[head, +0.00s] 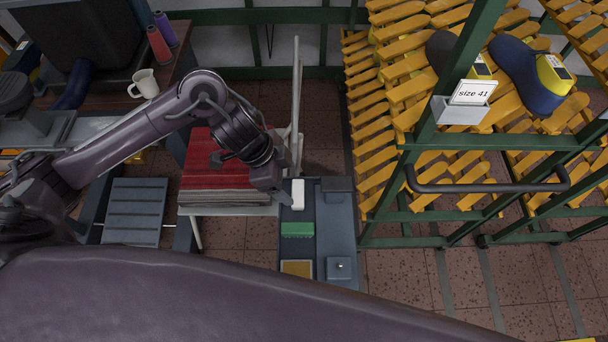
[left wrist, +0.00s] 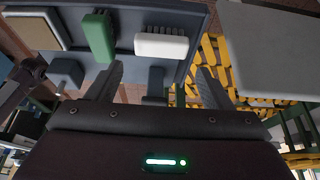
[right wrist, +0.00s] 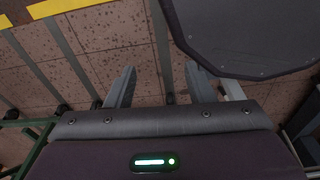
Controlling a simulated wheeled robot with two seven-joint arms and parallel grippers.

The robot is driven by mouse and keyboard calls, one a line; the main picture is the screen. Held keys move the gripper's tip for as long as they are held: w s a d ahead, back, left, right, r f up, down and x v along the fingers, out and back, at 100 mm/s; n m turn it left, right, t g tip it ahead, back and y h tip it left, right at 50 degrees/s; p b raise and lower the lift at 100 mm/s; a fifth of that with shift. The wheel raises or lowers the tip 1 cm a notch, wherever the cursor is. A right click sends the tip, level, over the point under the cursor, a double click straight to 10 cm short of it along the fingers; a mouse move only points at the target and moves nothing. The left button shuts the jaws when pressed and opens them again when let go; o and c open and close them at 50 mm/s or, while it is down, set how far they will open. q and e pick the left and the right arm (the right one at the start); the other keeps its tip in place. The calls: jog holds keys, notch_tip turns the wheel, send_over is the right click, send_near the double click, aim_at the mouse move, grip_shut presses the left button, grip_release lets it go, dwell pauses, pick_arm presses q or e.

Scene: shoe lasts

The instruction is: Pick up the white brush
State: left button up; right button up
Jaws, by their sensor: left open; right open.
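The white brush (head: 298,194) lies in the grey tray (head: 325,240), at its far left end. In the left wrist view the white brush (left wrist: 161,44) shows its bristles, between and beyond my fingers. My left gripper (head: 287,200) is just beside the brush in the head view, partly hidden by its own wrist. In the left wrist view my left gripper (left wrist: 160,80) is open, with nothing between its fingers. In the right wrist view my right gripper (right wrist: 160,85) is open and empty over the floor. It is not seen in the head view.
A green brush (head: 297,229) and a yellowish block (head: 297,268) lie in the same tray. A red-topped stack (head: 215,165) stands left of it. A green-framed rack (head: 440,150) with yellow slats and shoe lasts stands right. A mug (head: 144,84) is on the bench.

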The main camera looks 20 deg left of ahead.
aim_at(298, 192)
pick_arm(q)
jog(key=x, duration=0.3)
jog(key=shift+s+d+f, duration=0.1)
jog(key=shift+s+f, duration=0.05)
jog(key=shift+f, duration=0.2)
jog(key=x, duration=0.2)
jog(key=shift+f, duration=0.4)
jog(key=shift+w+d+f, duration=0.15)
jog(key=shift+w+f, duration=0.15)
jog(key=shift+f, duration=0.25)
jog(key=c, duration=0.6)
jog(key=shift+c, duration=0.6)
pick_arm(e)
jog(key=shift+s+r, duration=0.1)
jog(key=shift+s, duration=0.85)
pick_arm(q)
jog(key=shift+r, duration=0.1)
